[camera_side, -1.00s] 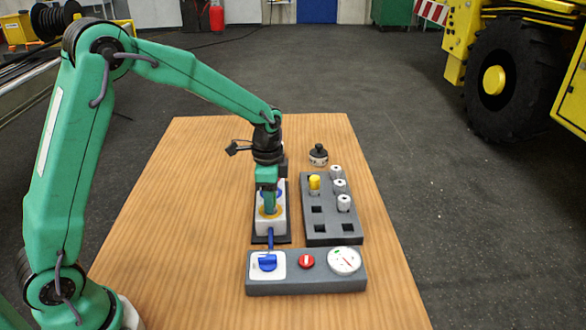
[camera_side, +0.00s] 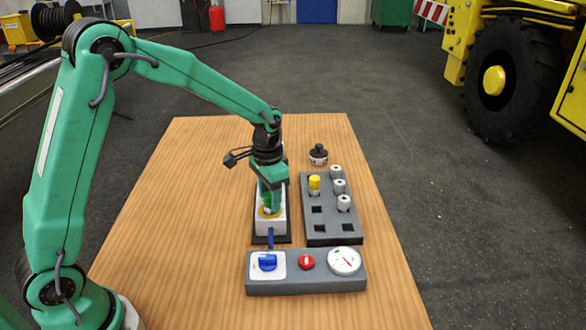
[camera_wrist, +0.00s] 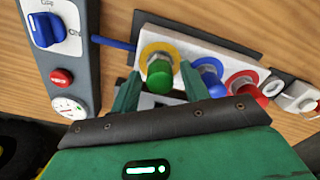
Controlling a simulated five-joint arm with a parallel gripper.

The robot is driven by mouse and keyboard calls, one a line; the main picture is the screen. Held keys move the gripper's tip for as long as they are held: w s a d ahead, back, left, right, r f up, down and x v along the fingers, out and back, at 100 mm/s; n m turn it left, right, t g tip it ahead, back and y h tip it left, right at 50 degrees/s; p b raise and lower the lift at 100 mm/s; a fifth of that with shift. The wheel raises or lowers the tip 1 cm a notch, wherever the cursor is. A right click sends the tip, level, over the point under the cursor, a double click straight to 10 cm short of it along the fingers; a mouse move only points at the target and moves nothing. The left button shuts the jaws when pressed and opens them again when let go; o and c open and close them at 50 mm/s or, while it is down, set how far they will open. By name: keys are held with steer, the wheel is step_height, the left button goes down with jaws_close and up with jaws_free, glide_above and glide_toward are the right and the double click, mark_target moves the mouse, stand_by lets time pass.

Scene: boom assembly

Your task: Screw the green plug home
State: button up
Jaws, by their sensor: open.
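The green plug (camera_wrist: 159,75) sits in the yellow-ringed port (camera_wrist: 172,50) of the white block. A metal collar shows between its green cap and the ring; how deep it is seated I cannot tell. In the side view the green plug (camera_side: 267,200) is partly hidden by my gripper. My gripper (camera_wrist: 158,90) is open, with one finger on each side of the green cap. It points down over the block in the side view (camera_side: 270,208).
The block also has blue (camera_wrist: 209,72) and red (camera_wrist: 245,88) positions. A grey rack (camera_side: 333,235) on the right holds a yellow plug (camera_side: 314,184) and several grey-white pieces. A control box (camera_side: 306,285) with a blue knob, red button and gauge stands in front. A black-topped object (camera_side: 318,154) stands behind.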

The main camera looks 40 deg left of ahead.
steer(key=n, duration=0.5)
steer(key=shift+n, duration=0.3)
steer(key=n, duration=0.6)
stand_by(0.4)
stand_by(0.4)
jaws_close()
